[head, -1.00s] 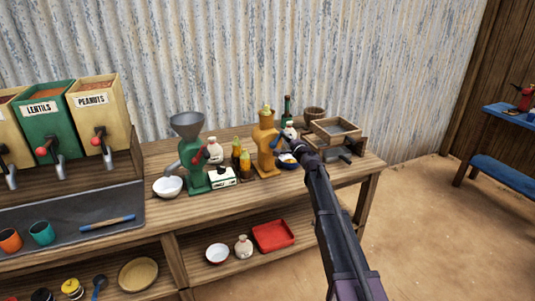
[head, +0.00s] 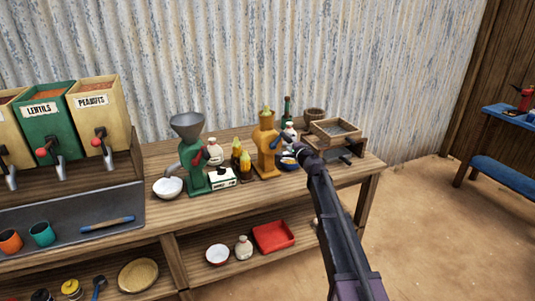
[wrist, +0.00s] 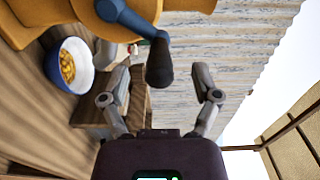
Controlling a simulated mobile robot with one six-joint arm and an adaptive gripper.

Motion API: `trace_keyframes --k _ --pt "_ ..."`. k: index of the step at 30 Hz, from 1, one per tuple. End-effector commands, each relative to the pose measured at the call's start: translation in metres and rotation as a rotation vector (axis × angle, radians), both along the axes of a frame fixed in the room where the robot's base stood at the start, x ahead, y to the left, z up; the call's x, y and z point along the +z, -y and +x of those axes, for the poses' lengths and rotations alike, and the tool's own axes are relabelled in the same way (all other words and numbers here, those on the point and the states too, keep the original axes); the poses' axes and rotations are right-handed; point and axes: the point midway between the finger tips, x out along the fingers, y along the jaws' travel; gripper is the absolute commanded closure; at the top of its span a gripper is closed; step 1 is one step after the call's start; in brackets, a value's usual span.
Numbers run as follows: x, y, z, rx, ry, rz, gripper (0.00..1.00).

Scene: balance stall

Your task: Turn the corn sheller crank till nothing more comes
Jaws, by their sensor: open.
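The orange-yellow corn sheller (head: 264,143) stands upright on the wooden table with a yellow cob at its top. Its dark blue crank (head: 281,141) points to the right; in the wrist view the crank's dark handle (wrist: 160,64) shows in the middle. My gripper (head: 302,145) is just right of the crank. In the wrist view my gripper (wrist: 162,78) is open, with one finger on each side of the handle; I cannot tell whether they touch it. A blue bowl (head: 290,167), white inside, stands beside the sheller and holds yellow kernels (wrist: 67,67).
A green grinder (head: 192,160) with a grey hopper and a white bowl (head: 167,188) stand to the left. Yellow-topped bottles (head: 245,165) are close to the sheller's left. A wooden sieve box (head: 335,132) stands behind my gripper on the right.

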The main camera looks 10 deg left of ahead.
Motion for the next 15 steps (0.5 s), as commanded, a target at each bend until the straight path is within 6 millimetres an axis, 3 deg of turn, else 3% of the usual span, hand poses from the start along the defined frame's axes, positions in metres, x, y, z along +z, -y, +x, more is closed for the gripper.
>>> trace_keyframes --k 15 --pt "0.000 0.022 -0.032 0.000 0.000 0.000 0.20"
